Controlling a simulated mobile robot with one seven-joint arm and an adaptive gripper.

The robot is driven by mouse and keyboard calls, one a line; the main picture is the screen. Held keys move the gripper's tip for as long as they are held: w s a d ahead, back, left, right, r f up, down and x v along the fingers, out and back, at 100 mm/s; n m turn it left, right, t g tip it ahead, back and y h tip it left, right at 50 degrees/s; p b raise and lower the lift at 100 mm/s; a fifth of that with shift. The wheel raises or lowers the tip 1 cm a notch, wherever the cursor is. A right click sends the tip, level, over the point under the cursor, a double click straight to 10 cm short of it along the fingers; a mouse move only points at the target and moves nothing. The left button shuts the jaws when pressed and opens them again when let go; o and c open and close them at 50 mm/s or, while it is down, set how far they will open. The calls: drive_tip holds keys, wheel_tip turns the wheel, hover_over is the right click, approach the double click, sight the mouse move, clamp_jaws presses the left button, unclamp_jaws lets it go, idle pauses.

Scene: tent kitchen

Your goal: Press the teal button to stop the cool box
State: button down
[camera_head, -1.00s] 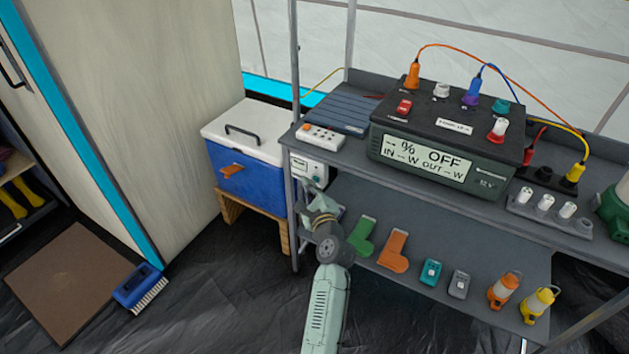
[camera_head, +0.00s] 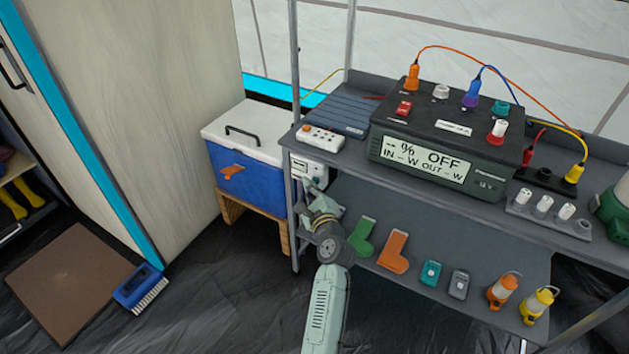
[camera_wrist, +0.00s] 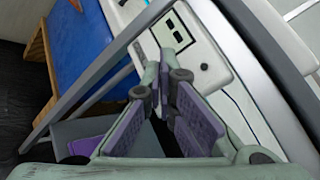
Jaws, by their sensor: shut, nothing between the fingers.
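The cool box (camera_head: 247,190), blue with a white lid and an orange latch, sits on a wooden stand left of the shelf unit; its blue side also shows in the wrist view (camera_wrist: 80,42). A white control box (camera_head: 310,168) with a small display hangs at the shelf's left post. It is close in the wrist view (camera_wrist: 218,75), with a dark round knob. My gripper (camera_head: 309,192) is shut and empty just below and in front of this box; its purple-padded fingers (camera_wrist: 168,88) overlap the box's lower part. I cannot make out a teal button on the box.
The grey shelf (camera_head: 345,158) carries a power station (camera_head: 440,155) reading OFF and a white switch strip (camera_head: 321,137). The lower shelf (camera_head: 350,200) holds socks, small teal and grey items and lanterns. A metal post (camera_wrist: 95,75) crosses close to my fingers. A brush (camera_head: 140,288) lies on the floor.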

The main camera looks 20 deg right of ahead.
drive_tip(key=shift+s+a, duration=0.1)
drive_tip(key=shift+a, duration=0.05)
drive_tip(key=shift+s+a+p, duration=0.75)
drive_tip(key=shift+s+a, duration=0.2)
drive_tip(key=shift+a, duration=0.2)
drive_tip(key=shift+s+a+p, duration=0.7)
drive_tip(key=shift+s+a, duration=0.2)
drive_tip(key=shift+a, duration=0.25)
